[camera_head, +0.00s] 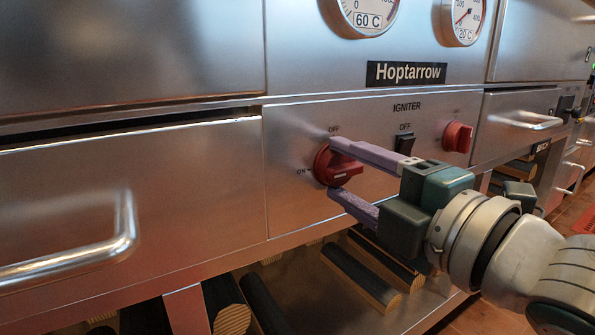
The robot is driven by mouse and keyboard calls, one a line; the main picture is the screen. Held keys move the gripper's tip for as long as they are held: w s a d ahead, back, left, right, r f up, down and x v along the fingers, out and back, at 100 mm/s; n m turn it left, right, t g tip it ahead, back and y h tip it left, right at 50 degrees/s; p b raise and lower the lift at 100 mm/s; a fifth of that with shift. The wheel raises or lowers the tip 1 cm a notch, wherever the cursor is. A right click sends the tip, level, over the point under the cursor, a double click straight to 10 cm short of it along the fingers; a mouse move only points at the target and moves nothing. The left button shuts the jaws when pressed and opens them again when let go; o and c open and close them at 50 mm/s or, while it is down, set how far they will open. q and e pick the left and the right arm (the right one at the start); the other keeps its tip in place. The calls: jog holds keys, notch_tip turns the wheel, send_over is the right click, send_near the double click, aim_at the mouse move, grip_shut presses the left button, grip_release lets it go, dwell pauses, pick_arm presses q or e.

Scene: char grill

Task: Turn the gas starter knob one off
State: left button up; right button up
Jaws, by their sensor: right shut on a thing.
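The left red knob (325,165) sits on the grill's steel control panel, with an OFF mark above it and an ON mark to its left. My right gripper (338,168) reaches in from the right, its two purple fingers above and below the knob's raised grip, shut on it. The grip points right and slightly down; part of the knob is hidden by the upper finger. A second red knob (458,137) is farther right on the panel, apart from the gripper. My left gripper is not in view.
A black igniter switch (405,144) is between the knobs, close above my gripper. Two gauges (360,16) (464,20) are above the nameplate. A drawer handle (75,255) juts out at lower left, another handle (527,121) at right. Logs (360,278) lie on the shelf below.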

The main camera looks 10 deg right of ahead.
jog(key=shift+c, duration=0.4)
jog(key=m+p, duration=0.2)
jog(key=p, duration=0.1)
jog(key=shift+r+m, duration=0.25)
jog(key=shift+m, duration=0.15)
jog(key=m+p, duration=0.4)
jog(key=m, duration=0.1)
jog(key=m+p, duration=0.2)
jog(key=m, duration=0.2)
jog(key=shift+d+m, duration=0.15)
jog(key=shift+m, duration=0.25)
jog(key=m+p, duration=0.1)
jog(key=m, duration=0.1)
jog(key=shift+m, duration=0.3)
jog(key=shift+d+m+p, duration=0.1)
jog(key=shift+m+p, duration=0.3)
jog(key=shift+m, duration=0.9)
